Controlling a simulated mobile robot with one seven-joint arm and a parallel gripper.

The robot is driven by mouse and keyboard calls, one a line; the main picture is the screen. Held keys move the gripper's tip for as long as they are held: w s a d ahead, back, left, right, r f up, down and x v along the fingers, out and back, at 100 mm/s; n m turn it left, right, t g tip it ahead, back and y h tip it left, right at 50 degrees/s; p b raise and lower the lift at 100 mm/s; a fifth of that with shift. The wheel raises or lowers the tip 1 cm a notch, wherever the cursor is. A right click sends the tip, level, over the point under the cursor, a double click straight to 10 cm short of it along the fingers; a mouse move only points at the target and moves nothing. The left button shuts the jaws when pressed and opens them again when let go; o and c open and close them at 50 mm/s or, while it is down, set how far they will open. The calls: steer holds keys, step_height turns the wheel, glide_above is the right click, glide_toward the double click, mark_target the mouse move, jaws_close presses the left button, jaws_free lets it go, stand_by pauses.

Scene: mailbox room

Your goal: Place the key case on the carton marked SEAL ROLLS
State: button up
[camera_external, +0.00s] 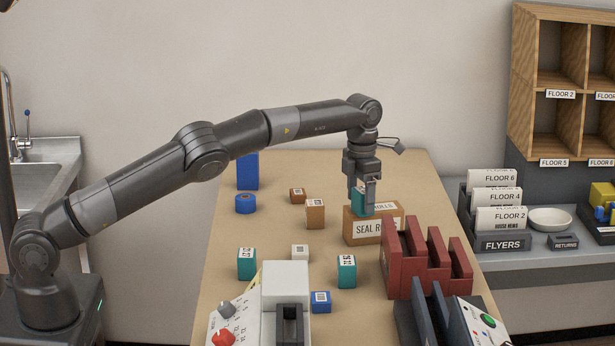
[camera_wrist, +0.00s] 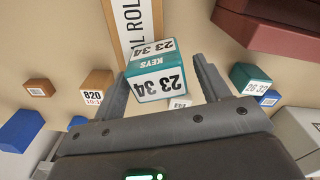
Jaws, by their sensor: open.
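The teal key case (camera_external: 357,201), marked KEYS, appears to rest upright on top of the carton marked SEAL ROLLS (camera_external: 361,231). In the wrist view the key case (camera_wrist: 157,72) lies between my two fingers, with the carton (camera_wrist: 134,28) behind it. My gripper (camera_external: 366,198) points down over the carton. Its fingers are apart around the case, and a small gap shows beside the right finger in the wrist view (camera_wrist: 163,68). The contact between the case and the carton top is partly hidden by my gripper.
A red slotted rack (camera_external: 425,265) stands close to the carton's right. Brown boxes (camera_external: 315,213), a blue roll (camera_external: 245,204), a white cube (camera_external: 300,251) and teal boxes (camera_external: 246,263) (camera_external: 346,271) stand left and in front. The far right of the table (camera_external: 415,180) is clear.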

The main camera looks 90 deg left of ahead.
mark_target(361, 189)
step_height(361, 189, up, 6)
steer(key=shift+a+f, duration=0.15)
steer(key=shift+f, duration=0.05)
steer(key=shift+r, duration=0.5)
